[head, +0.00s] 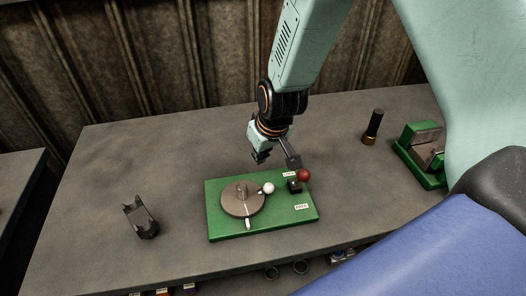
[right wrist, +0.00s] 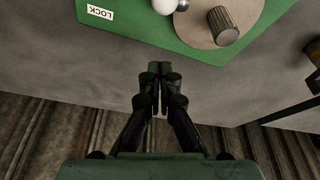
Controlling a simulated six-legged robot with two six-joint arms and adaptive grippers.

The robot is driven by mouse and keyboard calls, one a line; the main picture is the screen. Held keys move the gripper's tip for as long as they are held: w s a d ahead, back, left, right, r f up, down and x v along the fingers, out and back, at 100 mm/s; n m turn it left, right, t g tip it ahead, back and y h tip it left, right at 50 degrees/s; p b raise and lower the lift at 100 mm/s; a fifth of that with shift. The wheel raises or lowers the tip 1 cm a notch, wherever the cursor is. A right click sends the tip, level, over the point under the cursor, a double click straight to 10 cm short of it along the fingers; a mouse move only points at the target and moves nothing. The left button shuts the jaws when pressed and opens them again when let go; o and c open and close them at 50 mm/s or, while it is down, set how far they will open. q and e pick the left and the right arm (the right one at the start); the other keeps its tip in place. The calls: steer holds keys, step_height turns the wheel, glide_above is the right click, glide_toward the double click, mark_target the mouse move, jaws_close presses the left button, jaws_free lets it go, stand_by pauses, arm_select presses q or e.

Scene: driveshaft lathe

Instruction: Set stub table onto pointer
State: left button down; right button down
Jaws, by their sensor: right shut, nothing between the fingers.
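The stub table is a round brown-grey disc (head: 238,205) on a green base plate (head: 222,234); an upright stub (head: 241,190) stands on it. A white ball knob (head: 268,188) is at its right edge. The white pointer (head: 248,224) is at the disc's front edge; the stub is away from it. My right gripper (head: 262,158) is shut and empty, behind the plate and apart from the disc. In the right wrist view its fingertips (right wrist: 160,68) are together near the plate's edge, with the disc (right wrist: 200,30) and ribbed stub (right wrist: 223,26) beyond. My left gripper is not in view.
A red ball (head: 304,175) sits by a dark block on the plate, near LOCK (head: 289,173) and FREE (head: 302,207) labels. A dark forked holder (head: 141,217) stands left. A black-handled tool (head: 373,126) and green fixture (head: 420,150) stand right. The bench's left side is mostly clear.

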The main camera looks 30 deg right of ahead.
mark_target(249, 192)
steer(key=x, duration=0.5)
steer(key=shift+a+f, duration=0.1)
steer(key=shift+f, duration=0.15)
steer(key=shift+s+b, duration=0.15)
steer(key=shift+b, duration=0.45)
steer(key=shift+s+d+f+b, duration=0.15)
steer(key=shift+s+d+b, duration=0.15)
steer(key=shift+b, duration=0.35)
steer(key=shift+s+b, duration=0.5)
steer(key=shift+b, duration=0.15)
steer(key=shift+s+a+p, duration=0.1)
steer(key=shift+s+p, duration=0.55)
steer(key=shift+s, duration=0.35)
